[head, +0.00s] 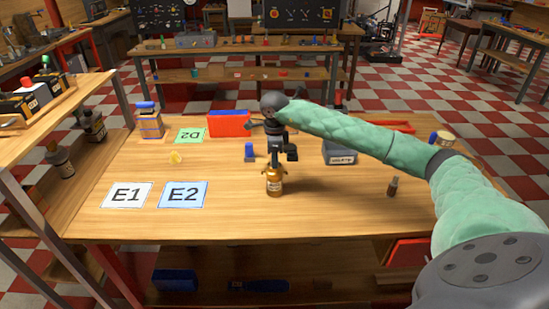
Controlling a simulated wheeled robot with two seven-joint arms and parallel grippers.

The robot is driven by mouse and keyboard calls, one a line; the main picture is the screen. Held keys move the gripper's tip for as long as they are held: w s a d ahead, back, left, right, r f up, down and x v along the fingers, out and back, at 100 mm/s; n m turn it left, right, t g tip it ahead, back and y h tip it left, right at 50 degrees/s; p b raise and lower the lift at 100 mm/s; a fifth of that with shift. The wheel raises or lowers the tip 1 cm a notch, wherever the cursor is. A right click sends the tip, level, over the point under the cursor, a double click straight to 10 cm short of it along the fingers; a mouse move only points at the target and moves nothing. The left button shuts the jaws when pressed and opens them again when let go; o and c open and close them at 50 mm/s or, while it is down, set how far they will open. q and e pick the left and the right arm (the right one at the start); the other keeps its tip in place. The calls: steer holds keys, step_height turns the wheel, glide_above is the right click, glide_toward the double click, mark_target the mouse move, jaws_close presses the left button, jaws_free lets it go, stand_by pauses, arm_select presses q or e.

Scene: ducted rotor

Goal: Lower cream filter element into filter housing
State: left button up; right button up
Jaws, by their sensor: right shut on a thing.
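My right gripper (274,163) points down over the middle of the table, at the end of the green-sleeved arm. It is shut on the neck of an amber bottle (274,182) with a pale label. The bottle looks upright; I cannot tell whether its base touches the table. I cannot make out a cream filter element for sure; a cream-coloured round thing (446,139) lies at the right edge, partly behind my arm. No filter housing can be clearly identified. My left gripper is not in view.
Cards E1 (126,195) and E2 (183,195) lie front left, D2 (189,136) behind. A blue-topped container (149,122), red bin (229,124), small blue item (249,152) and grey bin (340,154) stand farther back. A small dark bottle (392,187) is at right. The front is clear.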

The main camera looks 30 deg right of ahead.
steer(key=o, duration=0.9)
steer(key=shift+r, duration=0.1)
step_height(320, 180, up, 6)
steer(key=shift+r+b, duration=0.15)
steer(key=shift+b, duration=0.9)
steer(key=shift+r, duration=0.65)
